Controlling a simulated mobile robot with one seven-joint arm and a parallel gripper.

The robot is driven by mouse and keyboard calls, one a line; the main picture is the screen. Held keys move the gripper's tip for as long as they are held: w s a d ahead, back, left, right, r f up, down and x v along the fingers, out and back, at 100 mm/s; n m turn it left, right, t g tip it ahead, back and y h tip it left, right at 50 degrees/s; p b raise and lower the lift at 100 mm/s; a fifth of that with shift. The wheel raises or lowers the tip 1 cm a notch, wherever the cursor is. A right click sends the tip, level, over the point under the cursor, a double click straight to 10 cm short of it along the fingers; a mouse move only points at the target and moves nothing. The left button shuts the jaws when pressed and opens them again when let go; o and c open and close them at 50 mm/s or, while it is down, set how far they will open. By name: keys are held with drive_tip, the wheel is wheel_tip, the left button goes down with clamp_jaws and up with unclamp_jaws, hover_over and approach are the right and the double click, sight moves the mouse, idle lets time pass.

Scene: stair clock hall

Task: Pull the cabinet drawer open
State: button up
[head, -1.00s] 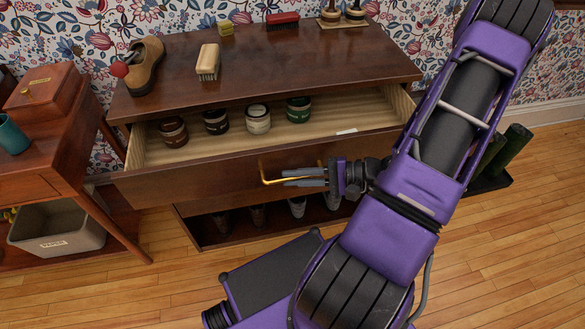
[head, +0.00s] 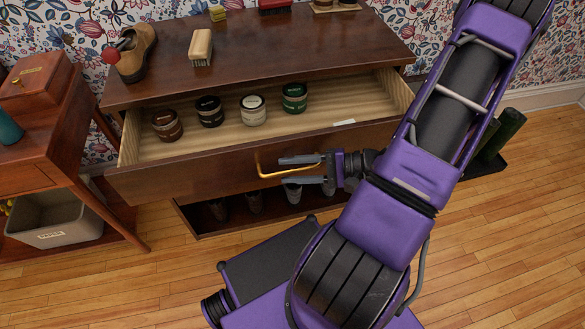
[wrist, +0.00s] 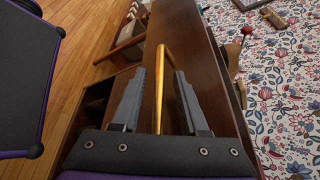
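The cabinet drawer (head: 190,178) stands pulled well out of the dark wooden cabinet (head: 265,52), its pale inside showing. Its brass bar handle (head: 284,173) is on the middle of the front. My gripper (head: 300,168) is at the handle, coming in from the right. In the wrist view, the two grey fingers of my gripper (wrist: 157,97) are spread on either side of the brass handle (wrist: 161,80), with gaps between. The fingers are open and do not clamp the bar.
Several jars, including a green one (head: 294,97), stand in the drawer. A shoe (head: 136,52) and a brush (head: 201,46) lie on the cabinet top. A side table (head: 50,150) stands at left, with a grey bin (head: 55,222) below. Wooden floor is clear at front left.

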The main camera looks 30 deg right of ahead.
drive_tip(key=p+v, duration=0.1)
drive_tip(key=v, duration=1.6)
drive_tip(key=shift+d, duration=0.25)
drive_tip(key=shift+a+r, duration=0.1)
drive_tip(key=shift+r, duration=0.05)
